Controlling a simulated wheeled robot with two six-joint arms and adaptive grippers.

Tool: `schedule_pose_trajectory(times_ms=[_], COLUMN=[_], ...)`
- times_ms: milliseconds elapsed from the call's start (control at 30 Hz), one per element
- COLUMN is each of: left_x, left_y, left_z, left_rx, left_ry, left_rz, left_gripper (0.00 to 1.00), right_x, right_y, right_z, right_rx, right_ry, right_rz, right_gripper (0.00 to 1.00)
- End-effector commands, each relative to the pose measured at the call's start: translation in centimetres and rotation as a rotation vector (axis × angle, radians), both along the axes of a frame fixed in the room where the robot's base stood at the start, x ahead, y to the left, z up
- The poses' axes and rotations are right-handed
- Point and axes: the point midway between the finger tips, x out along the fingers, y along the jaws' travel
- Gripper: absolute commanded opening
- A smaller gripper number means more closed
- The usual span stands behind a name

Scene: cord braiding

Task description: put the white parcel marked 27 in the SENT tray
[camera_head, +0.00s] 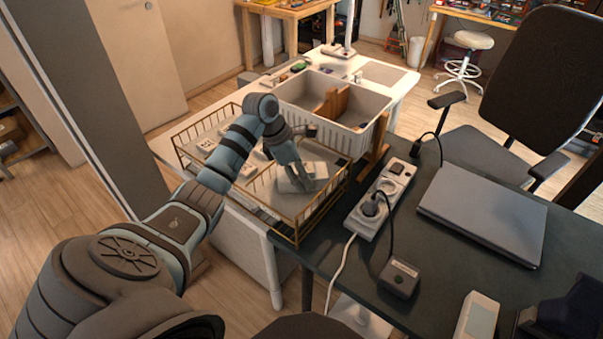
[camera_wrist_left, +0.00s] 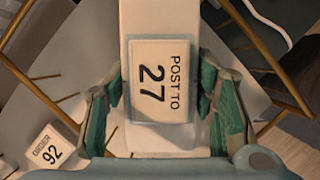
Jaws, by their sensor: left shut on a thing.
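I cannot tell if the parcel touches the tray floor. No SENT marking is legible. My right gripper is not in view.
More white parcels (camera_head: 207,144) lie in the wire tray. A white two-part bin (camera_head: 352,143) stands behind it. On the dark desk (camera_head: 457,276) are a power strip (camera_head: 381,200), a plugged-in dark box (camera_head: 399,278) and a closed laptop (camera_head: 485,213). An office chair (camera_head: 525,85) stands behind.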

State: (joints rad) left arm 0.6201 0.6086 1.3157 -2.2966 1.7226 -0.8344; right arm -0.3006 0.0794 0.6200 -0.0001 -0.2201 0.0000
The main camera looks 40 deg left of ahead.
Motion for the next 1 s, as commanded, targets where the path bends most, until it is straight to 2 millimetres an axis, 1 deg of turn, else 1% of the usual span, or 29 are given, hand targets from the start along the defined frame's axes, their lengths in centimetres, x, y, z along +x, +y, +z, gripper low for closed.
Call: schedule_pose_trajectory(times_ms=[167,200,267,300,333,600,733,767,867,1000], left_x=[0.0,0.0,0.0,0.0,0.0,0.0,-0.1,-0.3,-1.0,-2.1], left_y=[0.0,0.0,0.0,0.0,0.0,0.0,0.3,0.4,1.2,2.2], left_z=[-0.4,-0.4,-0.3,-0.3,-0.3,-0.3,0.8,1.4,3.7,7.5], left_rx=[0.0,0.0,0.0,0.0,0.0,0.0,0.001,0.002,0.005,0.003], left_ry=[0.0,0.0,0.0,0.0,0.0,0.0,-0.001,-0.002,-0.004,-0.004], left_rz=[0.0,0.0,0.0,0.0,0.0,0.0,0.001,0.0,0.0,0.001], left_gripper=[0.18,0.53,0.62,0.69,0.71,0.71,0.71,0.71,0.71,0.71], right_x=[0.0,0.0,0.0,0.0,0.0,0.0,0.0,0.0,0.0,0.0], right_y=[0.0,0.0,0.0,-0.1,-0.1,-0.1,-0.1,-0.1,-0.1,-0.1], right_z=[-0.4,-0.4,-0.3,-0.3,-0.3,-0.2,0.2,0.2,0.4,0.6], right_rx=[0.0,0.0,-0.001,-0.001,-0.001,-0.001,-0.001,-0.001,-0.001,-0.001], right_ry=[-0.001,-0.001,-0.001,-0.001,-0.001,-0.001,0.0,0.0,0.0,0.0], right_rz=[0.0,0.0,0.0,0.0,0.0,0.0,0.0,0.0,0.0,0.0], right_gripper=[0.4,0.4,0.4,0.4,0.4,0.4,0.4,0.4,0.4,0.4])
